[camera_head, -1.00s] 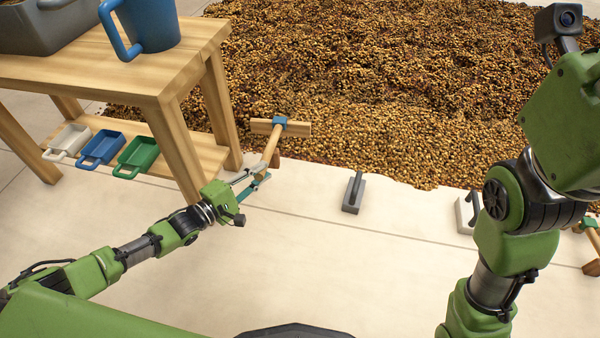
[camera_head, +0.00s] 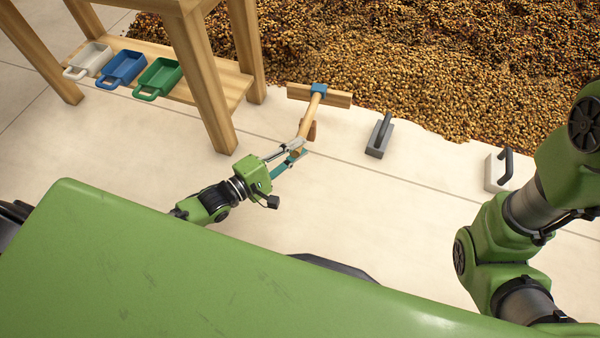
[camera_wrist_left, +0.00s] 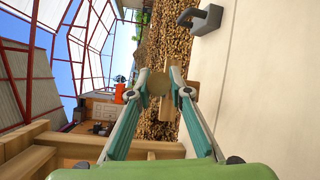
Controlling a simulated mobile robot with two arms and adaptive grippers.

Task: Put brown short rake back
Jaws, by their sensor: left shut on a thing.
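The brown short rake (camera_head: 313,108) has a light wooden handle, a blue collar and a flat wooden crosspiece head. My left gripper (camera_head: 294,154) is shut on its handle, with the head pointing away toward the bean bed. In the left wrist view the fingers (camera_wrist_left: 160,92) close on the round handle (camera_wrist_left: 158,82), and part of the wooden head (camera_wrist_left: 193,92) shows beyond them. Whether the rake touches the floor is unclear. My right arm is at the right edge in the head view; its gripper is out of frame.
A wooden table (camera_head: 213,82) stands at left; its low shelf holds white (camera_head: 88,60), blue (camera_head: 122,68) and green (camera_head: 159,77) scoops. A grey block tool (camera_head: 379,138) and a white one (camera_head: 497,171) stand on the floor before the beans (camera_head: 440,65). Pale floor between is clear.

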